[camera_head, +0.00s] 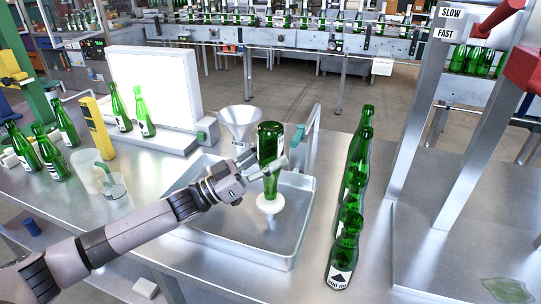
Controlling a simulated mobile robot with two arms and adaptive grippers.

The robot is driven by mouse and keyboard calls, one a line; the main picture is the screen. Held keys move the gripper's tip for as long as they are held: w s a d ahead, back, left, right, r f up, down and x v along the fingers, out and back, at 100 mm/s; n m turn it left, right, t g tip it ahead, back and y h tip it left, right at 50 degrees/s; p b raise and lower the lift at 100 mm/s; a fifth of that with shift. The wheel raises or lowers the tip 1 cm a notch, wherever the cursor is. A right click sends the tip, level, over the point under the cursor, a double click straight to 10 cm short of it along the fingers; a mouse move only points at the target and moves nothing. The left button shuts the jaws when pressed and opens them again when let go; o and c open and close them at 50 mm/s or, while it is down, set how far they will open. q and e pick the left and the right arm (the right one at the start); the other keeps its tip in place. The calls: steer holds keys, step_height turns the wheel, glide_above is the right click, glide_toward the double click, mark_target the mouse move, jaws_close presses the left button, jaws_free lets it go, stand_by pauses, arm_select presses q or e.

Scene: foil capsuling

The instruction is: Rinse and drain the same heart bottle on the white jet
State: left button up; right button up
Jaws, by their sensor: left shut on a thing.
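A green bottle (270,143) is upside down, base up, over the steel sink tray (288,240). Its neck points down at the round white jet (270,204). The mouth is at the jet, and I cannot tell whether it touches. A heart mark cannot be made out on it. My left gripper (266,167) is shut on the bottle, around its lower part as it hangs inverted. My right gripper is not in view.
A row of green bottles (341,255) stands right of the tray. A metal funnel (240,125) and a tap (306,135) are behind it. Clear jugs (92,178), a yellow device (97,128), a white light panel (155,80) and several bottles stand left.

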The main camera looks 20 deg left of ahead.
arm_select(q)
steer(key=shift+f+b, duration=0.55)
steer(key=shift+f, duration=0.4)
stand_by(1.1)
steer(key=shift+r, duration=0.1)
stand_by(1.7)
steer(key=shift+r+p, duration=1.4)
steer(key=shift+r, duration=0.1)
stand_by(2.7)
